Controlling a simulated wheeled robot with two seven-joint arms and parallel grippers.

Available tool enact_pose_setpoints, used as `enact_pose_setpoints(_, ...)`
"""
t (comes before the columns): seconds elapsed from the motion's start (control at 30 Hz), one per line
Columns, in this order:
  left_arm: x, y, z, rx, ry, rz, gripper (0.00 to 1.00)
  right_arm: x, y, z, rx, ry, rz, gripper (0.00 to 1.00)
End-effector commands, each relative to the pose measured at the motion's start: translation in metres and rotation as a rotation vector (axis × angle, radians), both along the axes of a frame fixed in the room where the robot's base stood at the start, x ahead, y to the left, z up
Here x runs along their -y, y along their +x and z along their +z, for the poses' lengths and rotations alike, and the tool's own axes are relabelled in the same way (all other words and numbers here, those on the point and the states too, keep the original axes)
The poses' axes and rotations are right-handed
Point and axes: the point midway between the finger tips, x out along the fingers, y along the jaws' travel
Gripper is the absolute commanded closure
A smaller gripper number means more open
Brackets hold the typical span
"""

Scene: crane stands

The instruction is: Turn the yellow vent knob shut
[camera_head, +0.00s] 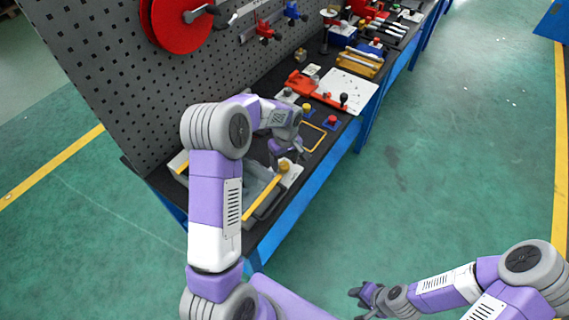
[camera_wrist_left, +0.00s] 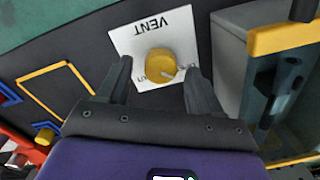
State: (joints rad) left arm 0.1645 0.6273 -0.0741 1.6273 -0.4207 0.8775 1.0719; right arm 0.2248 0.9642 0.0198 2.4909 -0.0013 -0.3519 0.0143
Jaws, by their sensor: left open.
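The yellow vent knob (camera_wrist_left: 160,65) sits on a white plate (camera_wrist_left: 125,43) marked VENT. In the left wrist view it lies just beyond and between the fingertips of my left gripper (camera_wrist_left: 158,75), which is open. A pale pointer mark shows on the knob's lower right side. In the head view the knob (camera_head: 283,166) is on the bench near its front edge, just below my left gripper (camera_head: 290,155). Contact between fingers and knob cannot be told. My right gripper (camera_head: 366,298) hangs over the floor at the lower right, apart from the bench; its fingers look spread.
A grey tray with a yellow edge (camera_head: 262,198) stands close beside the knob. A red button on a blue base (camera_head: 331,121) and a yellow outlined square (camera_head: 316,131) are farther along the bench. The grey pegboard (camera_head: 100,70) rises behind.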

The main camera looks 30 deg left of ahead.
Motion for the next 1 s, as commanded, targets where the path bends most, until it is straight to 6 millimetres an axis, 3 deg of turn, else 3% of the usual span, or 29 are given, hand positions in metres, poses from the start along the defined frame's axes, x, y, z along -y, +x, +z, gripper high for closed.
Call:
enact_pose_setpoints(0.13,0.0000,-0.0004,-0.0108,0.000,0.000,-0.001,0.35,0.0000,0.0001,-0.0017,0.000,0.000,0.000,0.62)
enact_pose_setpoints(0.4,0.0000,-0.0002,-0.0120,0.001,0.000,-0.001,0.35,0.0000,0.0001,-0.0016,0.000,0.000,0.000,0.62)
enact_pose_setpoints(0.77,-0.0001,-0.0003,-0.0118,0.001,0.001,-0.001,0.88,0.0001,0.0001,-0.0016,0.000,0.000,0.000,0.62)
enact_pose_setpoints(1.0,-0.0001,-0.0002,-0.0117,0.000,0.000,-0.018,0.91,0.0000,0.0000,-0.0015,0.000,0.000,0.000,0.62)
